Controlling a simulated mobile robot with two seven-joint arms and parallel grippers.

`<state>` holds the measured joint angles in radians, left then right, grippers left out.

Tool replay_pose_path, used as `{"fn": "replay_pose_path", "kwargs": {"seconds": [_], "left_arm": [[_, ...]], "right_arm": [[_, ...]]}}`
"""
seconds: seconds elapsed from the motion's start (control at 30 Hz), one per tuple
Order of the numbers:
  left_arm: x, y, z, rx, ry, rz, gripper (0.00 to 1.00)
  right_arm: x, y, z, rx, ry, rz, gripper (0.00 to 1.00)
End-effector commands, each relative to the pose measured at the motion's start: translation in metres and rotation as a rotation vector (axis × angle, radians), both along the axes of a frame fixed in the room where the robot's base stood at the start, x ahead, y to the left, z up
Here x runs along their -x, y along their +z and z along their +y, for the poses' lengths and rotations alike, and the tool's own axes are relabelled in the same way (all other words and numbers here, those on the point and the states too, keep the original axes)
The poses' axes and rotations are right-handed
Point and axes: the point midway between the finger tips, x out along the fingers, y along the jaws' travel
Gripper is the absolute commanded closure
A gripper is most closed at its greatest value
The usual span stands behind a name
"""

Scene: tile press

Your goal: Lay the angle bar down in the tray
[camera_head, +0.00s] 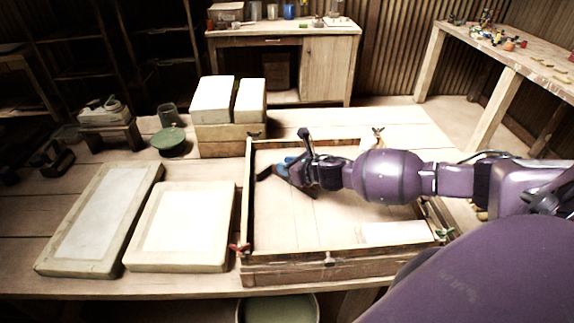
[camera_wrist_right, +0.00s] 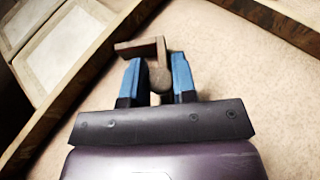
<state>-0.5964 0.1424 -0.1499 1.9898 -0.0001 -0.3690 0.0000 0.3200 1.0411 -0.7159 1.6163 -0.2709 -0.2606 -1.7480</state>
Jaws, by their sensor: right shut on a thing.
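The tray is a large shallow wooden frame with a pale floor; its left rim (camera_head: 248,205) shows in the head view, and its wall (camera_wrist_right: 75,80) crosses the wrist view. My right gripper (camera_head: 284,168) reaches in from the right over the tray's left half. The right wrist view shows its two blue fingers (camera_wrist_right: 157,82) shut on the angle bar (camera_wrist_right: 150,48), a brown L-shaped piece with a rounded end between the fingers. In the head view a dark piece of the bar (camera_head: 264,173) shows left of the fingers. I cannot tell whether it touches the tray floor. My left gripper is out of view.
Two pale slabs lie left of the tray, a long one (camera_head: 100,218) and a squarer one (camera_head: 183,228). White blocks (camera_head: 212,100) on a wooden base stand behind it. Small clamps sit on the tray rim.

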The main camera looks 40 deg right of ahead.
Motion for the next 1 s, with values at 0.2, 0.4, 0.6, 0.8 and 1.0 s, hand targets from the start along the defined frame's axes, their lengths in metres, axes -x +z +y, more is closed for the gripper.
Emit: {"fn": "replay_pose_path", "kwargs": {"seconds": [0.2, 0.4, 0.6, 0.8, 1.0], "left_arm": [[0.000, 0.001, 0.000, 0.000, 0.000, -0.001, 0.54], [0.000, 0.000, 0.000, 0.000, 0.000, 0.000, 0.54], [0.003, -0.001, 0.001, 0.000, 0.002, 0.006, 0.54], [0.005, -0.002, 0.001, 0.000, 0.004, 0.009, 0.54], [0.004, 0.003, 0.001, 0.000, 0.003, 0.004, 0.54]], "right_arm": [[0.000, 0.000, 0.000, 0.001, 0.000, -0.001, 1.00], [0.000, -0.001, 0.000, 0.001, 0.001, 0.000, 0.51], [0.000, -0.001, 0.000, 0.001, 0.001, 0.001, 0.45], [0.004, -0.001, -0.001, 0.002, 0.000, 0.003, 0.45], [0.026, 0.009, -0.006, 0.001, 0.001, 0.003, 0.45]]}}
